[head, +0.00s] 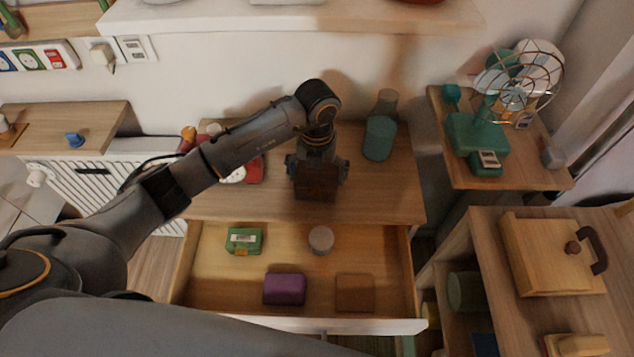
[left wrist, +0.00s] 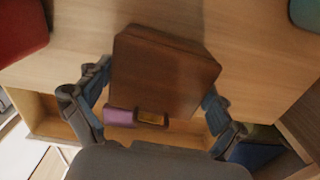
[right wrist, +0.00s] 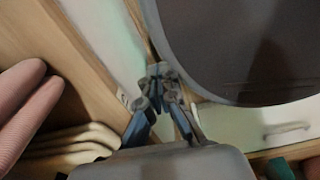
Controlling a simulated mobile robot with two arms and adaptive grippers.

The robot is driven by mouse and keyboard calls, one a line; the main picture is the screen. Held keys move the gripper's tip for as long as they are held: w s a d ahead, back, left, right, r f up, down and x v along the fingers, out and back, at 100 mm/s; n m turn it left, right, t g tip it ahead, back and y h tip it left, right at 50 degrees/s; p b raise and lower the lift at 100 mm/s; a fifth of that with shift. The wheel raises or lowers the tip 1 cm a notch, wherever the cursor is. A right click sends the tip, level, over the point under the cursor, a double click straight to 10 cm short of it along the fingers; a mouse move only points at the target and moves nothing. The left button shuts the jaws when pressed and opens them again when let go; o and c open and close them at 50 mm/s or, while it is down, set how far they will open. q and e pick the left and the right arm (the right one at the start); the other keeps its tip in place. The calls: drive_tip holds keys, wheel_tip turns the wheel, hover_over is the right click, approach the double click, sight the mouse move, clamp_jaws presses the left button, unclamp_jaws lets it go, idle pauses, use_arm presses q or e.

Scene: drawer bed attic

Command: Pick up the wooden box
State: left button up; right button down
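The wooden box (head: 315,187) is dark reddish brown and is at the dresser top (head: 385,195), near its front edge. My left gripper (head: 317,172) points down over it with a finger on each side. In the left wrist view the box (left wrist: 165,75) fills the space between the fingers (left wrist: 155,98), and they appear to press on its sides. I cannot tell whether its underside touches the dresser. My right gripper (right wrist: 160,72) has its fingertips together, with nothing seen between them.
Below, an open drawer (head: 210,280) holds a green box (head: 244,240), a grey round item (head: 321,240), a purple block (head: 284,288) and a brown block (head: 355,292). A fan (head: 515,95) sits on the right shelf.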

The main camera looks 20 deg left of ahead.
use_arm(q)
drive_tip(key=shift+c, duration=0.9)
use_arm(e)
drive_tip(key=shift+s, duration=0.25)
